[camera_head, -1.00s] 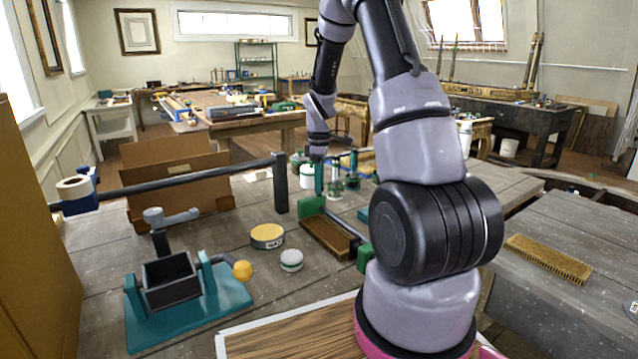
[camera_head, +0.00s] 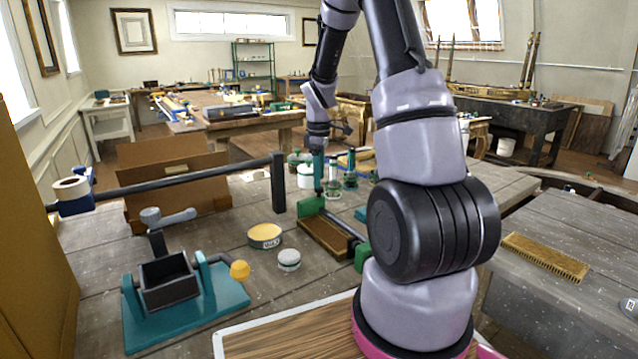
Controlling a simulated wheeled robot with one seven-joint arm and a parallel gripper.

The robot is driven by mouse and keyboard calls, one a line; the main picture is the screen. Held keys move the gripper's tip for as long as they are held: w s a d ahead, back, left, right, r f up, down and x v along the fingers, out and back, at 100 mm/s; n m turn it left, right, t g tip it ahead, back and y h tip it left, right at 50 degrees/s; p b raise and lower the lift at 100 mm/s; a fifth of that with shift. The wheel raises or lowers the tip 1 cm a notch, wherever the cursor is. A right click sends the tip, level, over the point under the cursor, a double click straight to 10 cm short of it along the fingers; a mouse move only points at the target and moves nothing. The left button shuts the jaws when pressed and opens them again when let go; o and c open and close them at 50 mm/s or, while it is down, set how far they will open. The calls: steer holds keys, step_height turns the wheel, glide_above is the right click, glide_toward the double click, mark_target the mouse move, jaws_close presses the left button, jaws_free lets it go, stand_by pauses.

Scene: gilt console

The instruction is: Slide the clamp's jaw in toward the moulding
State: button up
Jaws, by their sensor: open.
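A bar clamp with green jaws lies on the grey plank bench in the head view. Its far green jaw (camera_head: 311,206) is at the far end of a brown wooden moulding (camera_head: 325,237), and its near green jaw (camera_head: 362,257) is at the near end, partly hidden by my arm. The clamp's dark bar (camera_head: 343,227) runs along the moulding's right side. My gripper (camera_head: 318,189) points down just above the far jaw. It is small in the picture; I cannot tell whether it touches the jaw.
Bottles (camera_head: 333,181) stand close beyond the gripper. A dark post (camera_head: 278,183) with a long bar stands to its left, before a cardboard box (camera_head: 172,165). A yellow tin (camera_head: 265,236), a small pot (camera_head: 289,259) and a teal-based device (camera_head: 190,315) stand nearer. A brush (camera_head: 545,257) lies right.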

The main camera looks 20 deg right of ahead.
step_height(320, 180, up, 8)
stand_by(0.6)
steer(key=s+a+r+m+t, duration=0.2)
steer(key=s+a+r+m, duration=0.1)
steer(key=s+r, duration=0.3)
steer(key=s+a+r+m+t, duration=0.1)
steer(key=s+a+r+m, duration=0.1)
steer(key=s+r+m, duration=0.35)
steer(key=s+a+r+m+t+y, duration=0.1)
steer(key=s+a+r+m+t, duration=0.1)
steer(key=s, duration=0.4)
steer(key=s+a+r+m+t+y, duration=0.1)
steer(key=s+a+r+m+t, duration=0.1)
steer(key=s+r+m, duration=0.3)
steer(key=shift+s+a, duration=0.4)
steer(key=shift+s, duration=0.85)
